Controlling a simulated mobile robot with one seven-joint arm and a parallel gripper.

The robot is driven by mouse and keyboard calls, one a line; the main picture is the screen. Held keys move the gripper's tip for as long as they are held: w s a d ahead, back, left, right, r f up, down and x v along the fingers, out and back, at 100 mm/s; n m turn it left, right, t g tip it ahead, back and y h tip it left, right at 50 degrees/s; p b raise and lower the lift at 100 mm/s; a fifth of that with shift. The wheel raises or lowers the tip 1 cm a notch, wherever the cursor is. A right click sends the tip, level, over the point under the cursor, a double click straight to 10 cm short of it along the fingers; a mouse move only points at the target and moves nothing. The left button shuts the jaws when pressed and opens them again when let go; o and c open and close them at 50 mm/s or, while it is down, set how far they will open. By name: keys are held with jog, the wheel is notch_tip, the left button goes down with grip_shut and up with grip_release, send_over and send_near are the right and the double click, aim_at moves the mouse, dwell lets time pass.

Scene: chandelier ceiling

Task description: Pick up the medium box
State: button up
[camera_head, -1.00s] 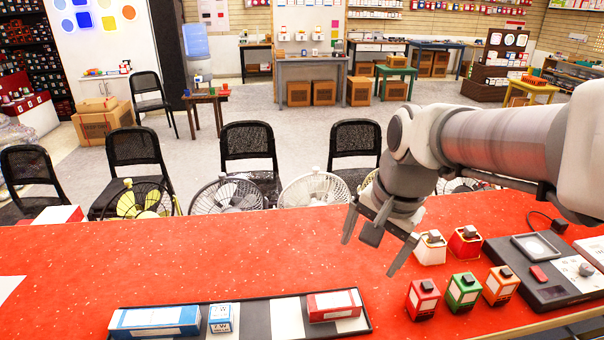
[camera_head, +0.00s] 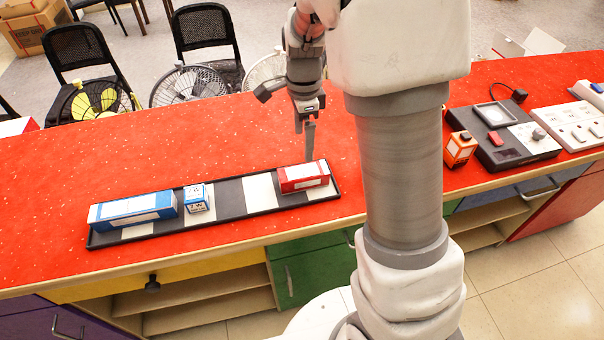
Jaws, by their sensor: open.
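Three boxes lie on a black tray with white panels (camera_head: 235,212) on the red counter. The red and white box (camera_head: 304,177), middle in size, lies at the tray's right end. The long blue and white box (camera_head: 133,210) is at the left end, and the small blue and white box (camera_head: 197,198) is beside it. My gripper (camera_head: 309,143) points down just behind and above the red box. It is open and holds nothing. I see it nearly edge-on, so one finger hides the other, and I cannot tell its exact gap to the box.
My arm crosses the counter right of the tray. Fans and chairs (camera_head: 208,40) line the far edge. The red counter (camera_head: 110,160) behind the tray is clear.

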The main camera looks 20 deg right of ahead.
aim_at(303, 171)
notch_tip(303, 171, down, 12)
jog(key=shift+s+r+b, duration=0.1)
jog(key=shift+r+b, duration=0.05)
jog(key=shift+b, duration=0.7)
jog(key=shift+r, duration=0.1)
grip_shut()
